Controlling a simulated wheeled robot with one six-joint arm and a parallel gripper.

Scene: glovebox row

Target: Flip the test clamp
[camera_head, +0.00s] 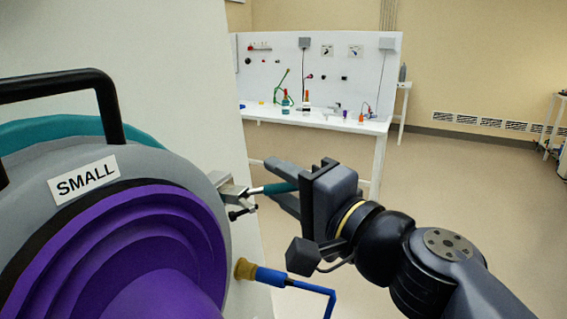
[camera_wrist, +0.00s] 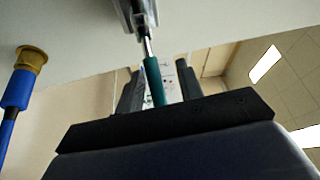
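The wrist view shows my gripper (camera_wrist: 159,70) with gaps between the handle and both fingers. The handle's lower end is hidden behind the gripper body.
A large purple port (camera_head: 150,250) labelled SMALL, with a black bar handle (camera_head: 105,100), fills the left. A blue hose with a brass fitting (camera_head: 245,269) juts out below the clamp.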

